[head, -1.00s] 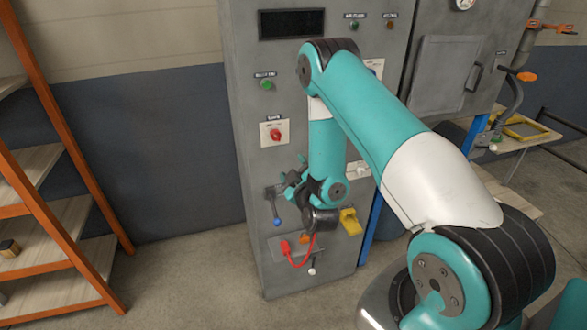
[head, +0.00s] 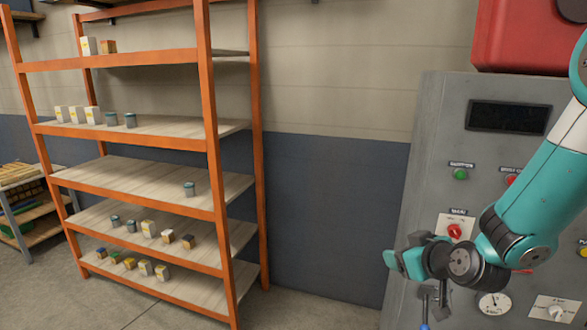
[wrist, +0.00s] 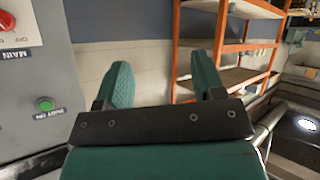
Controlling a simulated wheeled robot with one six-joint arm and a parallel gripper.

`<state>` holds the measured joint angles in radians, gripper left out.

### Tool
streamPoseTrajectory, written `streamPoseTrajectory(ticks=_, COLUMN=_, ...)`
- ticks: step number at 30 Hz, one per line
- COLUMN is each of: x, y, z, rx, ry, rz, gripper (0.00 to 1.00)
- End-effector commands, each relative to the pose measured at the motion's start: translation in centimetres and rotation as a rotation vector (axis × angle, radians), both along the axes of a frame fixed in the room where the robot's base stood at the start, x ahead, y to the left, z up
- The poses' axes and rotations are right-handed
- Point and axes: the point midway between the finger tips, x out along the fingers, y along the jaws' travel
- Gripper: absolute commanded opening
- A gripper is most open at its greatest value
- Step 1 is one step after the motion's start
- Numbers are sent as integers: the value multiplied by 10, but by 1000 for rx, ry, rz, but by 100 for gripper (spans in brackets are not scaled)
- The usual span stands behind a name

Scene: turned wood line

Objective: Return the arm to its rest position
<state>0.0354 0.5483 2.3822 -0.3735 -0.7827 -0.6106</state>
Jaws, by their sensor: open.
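My gripper (wrist: 163,85) shows in the wrist view with its two teal fingers spread apart and nothing between them. In the head view my gripper (head: 396,262) is at the right, in front of the grey control cabinet (head: 425,165), and its fingers point left. The teal arm reaches in from the right edge and hides part of the cabinet's front. A red rotary switch (head: 454,231) sits just above the gripper, and a blue-ended lever (head: 424,312) shows below it.
An orange shelf rack (head: 206,150) with small boxes and cans stands at the left. A green button (head: 460,174) and a gauge (head: 495,305) are on the cabinet. A red case (head: 525,38) is on top. Bare wall and floor lie between rack and cabinet.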

Motion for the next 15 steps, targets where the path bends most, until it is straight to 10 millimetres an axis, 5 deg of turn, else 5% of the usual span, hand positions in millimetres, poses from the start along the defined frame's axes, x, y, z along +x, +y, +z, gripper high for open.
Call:
streamPoseTrajectory(ticks=6, x=-92, y=79, z=41, rx=125, ry=358, rz=208, gripper=63)
streamPoseTrajectory(ticks=10, x=-166, y=100, z=58, rx=115, ry=588, rz=286, gripper=63)
streamPoseTrajectory(ticks=15, x=-248, y=99, z=71, rx=42, ry=814, rz=324, gripper=63)
